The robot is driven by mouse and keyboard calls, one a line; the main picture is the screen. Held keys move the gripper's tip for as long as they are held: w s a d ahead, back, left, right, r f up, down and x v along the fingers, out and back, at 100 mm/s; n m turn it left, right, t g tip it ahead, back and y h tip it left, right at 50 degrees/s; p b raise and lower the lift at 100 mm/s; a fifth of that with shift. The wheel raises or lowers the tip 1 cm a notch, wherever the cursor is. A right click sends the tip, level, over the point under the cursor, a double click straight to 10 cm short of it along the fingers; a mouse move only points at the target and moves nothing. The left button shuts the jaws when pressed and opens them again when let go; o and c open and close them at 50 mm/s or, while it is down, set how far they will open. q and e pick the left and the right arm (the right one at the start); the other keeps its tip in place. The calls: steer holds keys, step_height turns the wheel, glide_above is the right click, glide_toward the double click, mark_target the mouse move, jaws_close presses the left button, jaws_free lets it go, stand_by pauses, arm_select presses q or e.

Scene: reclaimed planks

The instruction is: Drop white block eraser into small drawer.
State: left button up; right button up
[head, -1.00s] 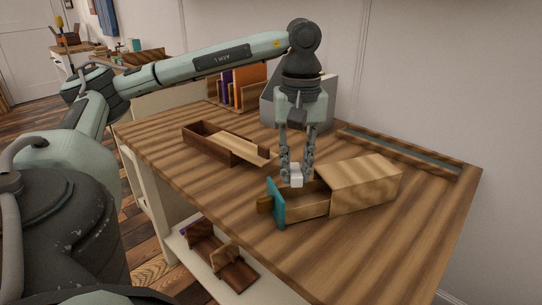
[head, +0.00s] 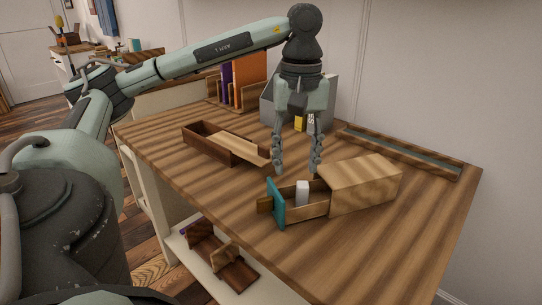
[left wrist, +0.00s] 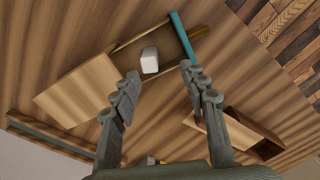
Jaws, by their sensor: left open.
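The white block eraser (head: 302,193) stands inside the pulled-out small drawer (head: 277,201), which has a teal front and a wooden knob. The drawer sticks out of a light wooden box (head: 360,184) on the desk. My left gripper (head: 297,172) is open and empty just above and behind the drawer, its fingers spread wide. In the left wrist view the eraser (left wrist: 149,60) shows in the drawer, beyond the open fingertips (left wrist: 158,85) and apart from them. My right gripper is in neither view.
A dark wooden box with a partly slid lid (head: 222,146) lies left of the drawer. Behind stand a grey holder (head: 270,108) and several upright books (head: 240,82). A long tray (head: 400,151) lies along the wall. The desk's front is clear.

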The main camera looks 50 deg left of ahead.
arm_select(q)
step_height(320, 180, up, 10)
stand_by(0.6)
steer(key=shift+f, duration=0.15)
stand_by(0.5)
